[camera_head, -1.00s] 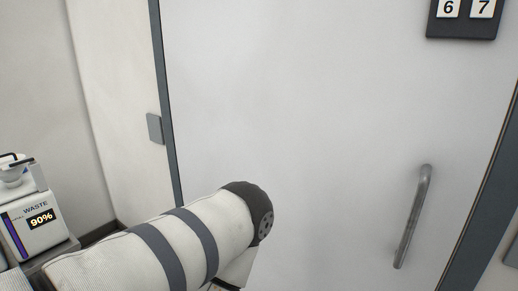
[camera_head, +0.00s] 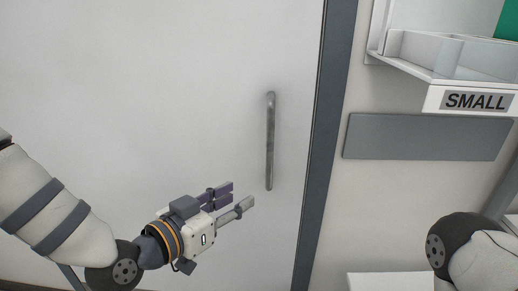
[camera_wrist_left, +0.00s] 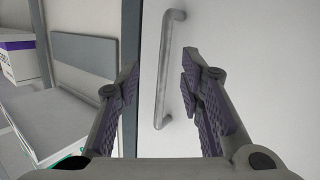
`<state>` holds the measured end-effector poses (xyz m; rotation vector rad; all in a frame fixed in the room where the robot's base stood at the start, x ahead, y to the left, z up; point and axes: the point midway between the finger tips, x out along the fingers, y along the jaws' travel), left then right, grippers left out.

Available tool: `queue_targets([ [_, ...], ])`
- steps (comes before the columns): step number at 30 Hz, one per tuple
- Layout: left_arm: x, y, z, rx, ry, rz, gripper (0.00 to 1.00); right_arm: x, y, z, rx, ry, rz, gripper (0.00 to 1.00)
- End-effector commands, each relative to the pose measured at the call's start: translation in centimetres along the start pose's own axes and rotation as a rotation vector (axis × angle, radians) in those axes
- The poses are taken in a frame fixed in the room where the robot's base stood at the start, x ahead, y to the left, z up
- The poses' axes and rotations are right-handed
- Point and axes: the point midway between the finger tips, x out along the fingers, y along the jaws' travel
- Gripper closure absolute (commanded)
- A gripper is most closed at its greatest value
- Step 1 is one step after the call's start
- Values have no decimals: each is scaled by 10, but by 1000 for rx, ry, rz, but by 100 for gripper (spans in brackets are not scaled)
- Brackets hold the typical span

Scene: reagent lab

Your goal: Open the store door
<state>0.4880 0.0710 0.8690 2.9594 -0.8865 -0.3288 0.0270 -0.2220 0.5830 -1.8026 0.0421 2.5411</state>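The store door (camera_head: 150,90) is a large pale panel in a dark grey frame, and it looks shut. Its handle (camera_head: 270,140) is a vertical grey metal bar near the door's right edge. My left gripper (camera_head: 240,197) is open and empty, just left of and below the handle's lower end in the head view. In the left wrist view the handle (camera_wrist_left: 168,70) shows between the two open fingers (camera_wrist_left: 160,90), ahead of them, with no contact visible. My right gripper is out of view; only part of my right arm shows at the lower right.
Right of the door frame (camera_head: 325,130) is a wall with a grey plate (camera_head: 428,137) and a white bin labelled SMALL (camera_head: 475,101). A white surface (camera_head: 395,282) lies below. The wrist view shows a white box with a purple band (camera_wrist_left: 18,58).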

Motion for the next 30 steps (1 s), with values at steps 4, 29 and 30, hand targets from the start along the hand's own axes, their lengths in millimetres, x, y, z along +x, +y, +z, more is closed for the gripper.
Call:
queue_targets([
  [4,7,-4,-66,86,183,6,65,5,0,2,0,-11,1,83],
  [29,125,-2,-95,92,195,8,65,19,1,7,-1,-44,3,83],
  [30,125,-2,-95,92,195,8,65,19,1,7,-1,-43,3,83],
])
